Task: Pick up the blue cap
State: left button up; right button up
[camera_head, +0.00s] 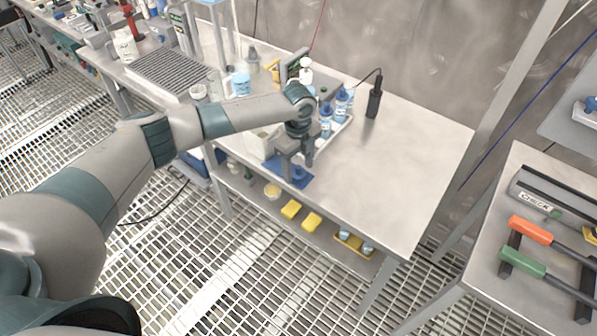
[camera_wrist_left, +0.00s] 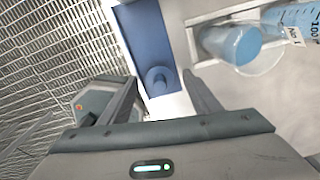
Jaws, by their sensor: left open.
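The blue cap (camera_wrist_left: 158,77) is a small round piece on a blue mat (camera_wrist_left: 145,32) in the left wrist view. In the head view the mat (camera_head: 301,180) lies at the table's front edge, and the cap (camera_head: 298,172) is hard to make out against it, partly behind the gripper. My left gripper (camera_head: 298,167) is open and points down over the mat. My right gripper is not in view.
A black handheld device (camera_head: 375,97) stands farther back. The table's right side (camera_head: 408,165) is clear.

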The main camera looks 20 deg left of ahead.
aim_at(300, 168)
pick_arm(q)
jog(key=c, duration=1.1)
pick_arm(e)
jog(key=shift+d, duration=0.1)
pick_arm(q)
jog(key=shift+r, duration=0.1)
